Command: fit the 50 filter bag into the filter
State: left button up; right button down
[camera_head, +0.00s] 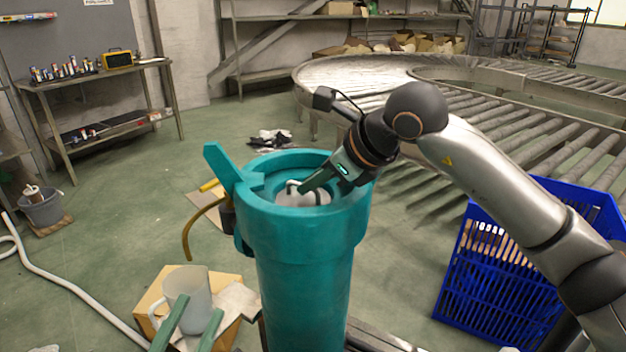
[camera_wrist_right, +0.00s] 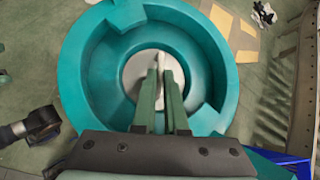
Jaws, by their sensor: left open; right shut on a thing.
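The filter is a teal upright housing (camera_head: 305,250) with a wide round mouth, seen from above in the right wrist view (camera_wrist_right: 85,75). A whitish round piece (camera_head: 291,198), likely the filter bag's top, sits inside the mouth. In the right wrist view it is a pale disc (camera_wrist_right: 134,75) with a raised white strip between the fingers. My right gripper (camera_head: 304,188) reaches into the mouth and is shut on that piece; its fingers (camera_wrist_right: 161,82) cover part of it. No number is readable. My left gripper (camera_head: 200,312) is open and empty-looking, low at the left.
A pale jug (camera_head: 188,290) stands on a cardboard box, just behind the left fingers. A blue crate (camera_head: 495,285) stands right of the filter, beside a roller conveyor (camera_head: 350,80). A teal lever (camera_head: 222,166) rises from the filter's left rim. Floor at left is mostly free.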

pick_arm(q)
jog(key=shift+s+d+r+m+t+h+b, duration=0.15)
jog(key=shift+s+r+m+h, duration=0.15)
jog(key=shift+r, duration=0.15)
jog(key=shift+s+a+r+m+t+h+b, duration=0.15)
jog(key=shift+s+r+h, duration=0.15)
jog(key=shift+r, duration=0.15)
jog(key=shift+s+d+r+m+t+h+b, duration=0.1)
jog(key=shift+s+d+r+m+h, duration=0.15)
jog(key=shift+r, duration=0.2)
pick_arm(e)
jog(key=shift+f, duration=0.5)
pick_arm(q)
jog(key=shift+s+r+m+h, duration=0.25)
jog(key=shift+r+m+h, duration=0.1)
jog(key=shift+h, duration=0.2)
pick_arm(e)
jog(key=shift+f, duration=0.25)
pick_arm(q)
jog(key=shift+s+r+b, duration=0.2)
jog(key=shift+r+b, duration=0.05)
jog(key=shift+b, duration=0.05)
pick_arm(e)
jog(key=shift+f, duration=0.1)
pick_arm(q)
jog(key=shift+s+d+r+m+h, duration=0.1)
jog(key=shift+s+r+m+h, duration=0.35)
jog(key=shift+m+h, duration=0.1)
pick_arm(e)
jog(key=shift+f, duration=0.3)
